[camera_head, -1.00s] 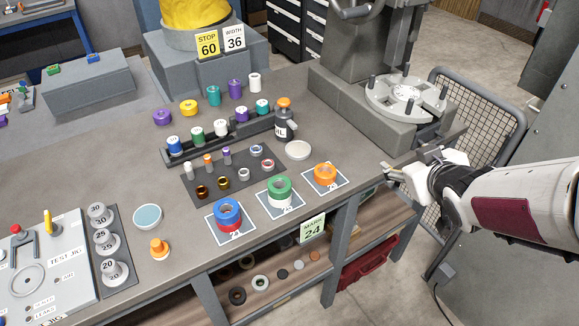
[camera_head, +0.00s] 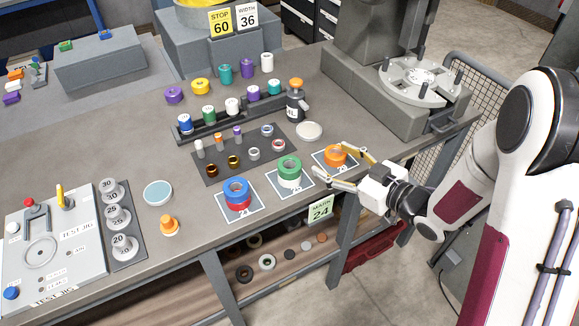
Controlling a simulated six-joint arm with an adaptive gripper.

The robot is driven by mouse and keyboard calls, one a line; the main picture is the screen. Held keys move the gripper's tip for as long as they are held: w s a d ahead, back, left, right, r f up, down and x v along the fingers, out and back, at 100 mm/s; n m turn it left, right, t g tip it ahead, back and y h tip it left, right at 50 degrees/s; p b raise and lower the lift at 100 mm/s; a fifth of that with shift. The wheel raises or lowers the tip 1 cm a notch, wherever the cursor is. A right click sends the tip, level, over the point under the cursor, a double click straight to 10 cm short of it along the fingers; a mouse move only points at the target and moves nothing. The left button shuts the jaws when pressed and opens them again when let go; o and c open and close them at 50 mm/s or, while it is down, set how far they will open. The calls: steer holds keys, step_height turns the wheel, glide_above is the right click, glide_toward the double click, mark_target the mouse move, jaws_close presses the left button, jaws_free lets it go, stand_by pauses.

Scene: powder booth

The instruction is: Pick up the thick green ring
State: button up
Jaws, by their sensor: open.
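The thick green ring (camera_head: 289,165) lies on top of a white ring (camera_head: 290,179) on the middle of three pale cards near the front edge of the bench. My gripper (camera_head: 330,161) is open and empty, just right of the green ring, its fingers pointing left. In this view its fingers lie on either side of an orange ring (camera_head: 336,153) on the right card. I cannot tell how high above the bench they are.
A blue ring (camera_head: 236,187) on a red one stands on the left card. A dark mat (camera_head: 208,176) with small parts lies behind. A white disc (camera_head: 309,131) and a dark bottle (camera_head: 296,104) stand farther back. A slotted turntable (camera_head: 419,82) is at right.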

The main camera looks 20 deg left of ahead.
mark_target(290, 164)
steer(key=s+a+y, duration=0.1)
steer(key=s+f+g, duration=0.1)
steer(key=s+a+y, duration=0.1)
steer(key=shift+a+f+n+g+y, duration=0.3)
steer(key=shift+a, duration=0.05)
steer(key=shift+s+a+f+g+y, duration=0.1)
steer(key=shift+s+a+g+y, duration=0.25)
steer(key=shift+s+y, duration=0.35)
steer(key=shift+a, duration=0.1)
steer(key=shift+x, duration=1.25)
steer(key=shift+a, duration=0.1)
steer(key=shift+x, duration=2.5)
steer(key=shift+s, duration=0.15)
